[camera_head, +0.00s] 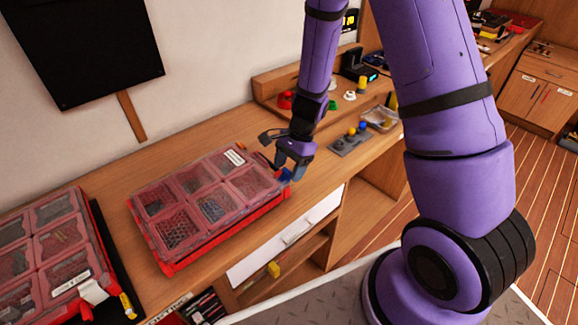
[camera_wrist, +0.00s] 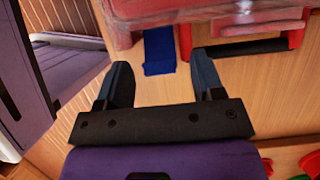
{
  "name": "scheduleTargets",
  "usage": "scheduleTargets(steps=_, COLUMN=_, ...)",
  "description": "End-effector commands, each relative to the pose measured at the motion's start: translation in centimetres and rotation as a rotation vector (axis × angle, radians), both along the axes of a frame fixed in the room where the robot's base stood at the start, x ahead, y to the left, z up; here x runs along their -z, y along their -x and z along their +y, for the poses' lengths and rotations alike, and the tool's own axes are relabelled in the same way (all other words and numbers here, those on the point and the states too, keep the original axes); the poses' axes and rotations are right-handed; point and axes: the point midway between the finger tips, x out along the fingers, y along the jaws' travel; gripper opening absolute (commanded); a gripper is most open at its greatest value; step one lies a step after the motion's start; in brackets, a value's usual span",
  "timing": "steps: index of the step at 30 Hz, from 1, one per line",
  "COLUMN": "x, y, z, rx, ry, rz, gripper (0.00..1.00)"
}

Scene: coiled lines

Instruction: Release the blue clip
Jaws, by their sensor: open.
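The blue clip (camera_wrist: 159,50) is a flat blue piece at the edge of the red organizer case (camera_wrist: 262,28). In the head view the clip (camera_head: 286,174) shows small at the right end of the case (camera_head: 176,262), partly hidden by my gripper (camera_head: 291,164). The case has a clear lid over several compartments. In the wrist view my gripper (camera_wrist: 162,70) is open, its two dark fingers spread to the left and right of the clip. The clip lies between and just beyond the fingertips, and neither finger appears to touch it.
A second red case (camera_head: 47,262) stands at the left of the bench. Right of my gripper are a grey block with coloured knobs (camera_head: 350,140) and a clear tray (camera_head: 382,120). A white drawer (camera_head: 290,235) is below the bench edge.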

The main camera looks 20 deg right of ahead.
Motion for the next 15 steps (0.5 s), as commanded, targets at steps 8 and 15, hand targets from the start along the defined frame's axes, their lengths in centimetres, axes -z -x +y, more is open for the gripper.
scheduleTargets(steps=8, x=-0.03, y=-0.01, z=-0.01, rx=0.000, ry=0.000, rz=0.000, gripper=0.34)
scheduleTargets(steps=15, x=-0.01, y=-0.03, z=-0.05, rx=0.000, ry=-0.004, rz=0.001, gripper=0.12)
